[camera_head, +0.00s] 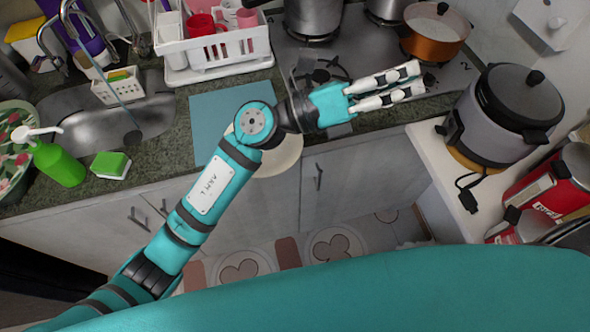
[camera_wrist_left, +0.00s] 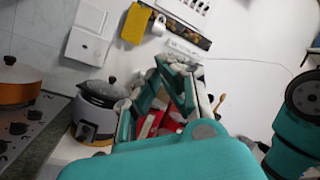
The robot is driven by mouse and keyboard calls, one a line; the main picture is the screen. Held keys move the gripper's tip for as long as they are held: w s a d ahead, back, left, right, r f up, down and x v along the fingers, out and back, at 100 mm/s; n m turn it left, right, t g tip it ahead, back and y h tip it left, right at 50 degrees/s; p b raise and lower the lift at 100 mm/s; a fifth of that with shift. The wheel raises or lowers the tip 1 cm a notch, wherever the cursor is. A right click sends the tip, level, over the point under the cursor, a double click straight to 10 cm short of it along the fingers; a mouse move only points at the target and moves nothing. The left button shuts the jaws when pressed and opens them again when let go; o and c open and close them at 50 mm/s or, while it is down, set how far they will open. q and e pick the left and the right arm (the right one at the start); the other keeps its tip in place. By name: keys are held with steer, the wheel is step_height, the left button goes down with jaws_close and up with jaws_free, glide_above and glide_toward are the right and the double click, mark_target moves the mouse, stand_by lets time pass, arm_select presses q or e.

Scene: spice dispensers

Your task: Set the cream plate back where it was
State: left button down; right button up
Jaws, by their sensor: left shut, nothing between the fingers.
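The cream plate (camera_head: 287,160) shows in the head view beside and below my left forearm, at the front edge of the counter. My arm hides much of it, and I cannot tell what it rests on. My left gripper (camera_head: 418,79) is shut and empty, to the right of the plate, over the stove's front edge. Its fingers also show in the left wrist view (camera_wrist_left: 172,72). A teal mat (camera_head: 215,112) lies flat on the counter, left of the arm. My right gripper is not in view.
A dish rack (camera_head: 215,48) with cups stands behind the mat. The stove (camera_head: 345,65) holds pots and an orange pan (camera_head: 435,38). A rice cooker (camera_head: 505,115) stands on the right counter. A green soap bottle (camera_head: 58,163) and sponge (camera_head: 111,165) stand by the sink.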

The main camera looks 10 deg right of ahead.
arm_select(q)
steer(key=s+d+f+m+g+y, duration=0.2)
steer(key=s+f+m+g+y, duration=0.3)
steer(key=f+m+y, duration=0.45)
steer(key=w+a+f+m+t+y, duration=0.5)
steer(key=w+a+f+t+y, duration=0.25)
steer(key=a+f+y, duration=0.45)
steer(key=w+a+f+p, duration=0.3)
steer(key=f+p, duration=0.3)
steer(key=f, duration=0.2)
steer(key=shift+a, duration=0.45)
steer(key=shift+f+n, duration=0.1)
steer(key=shift+n, duration=0.15)
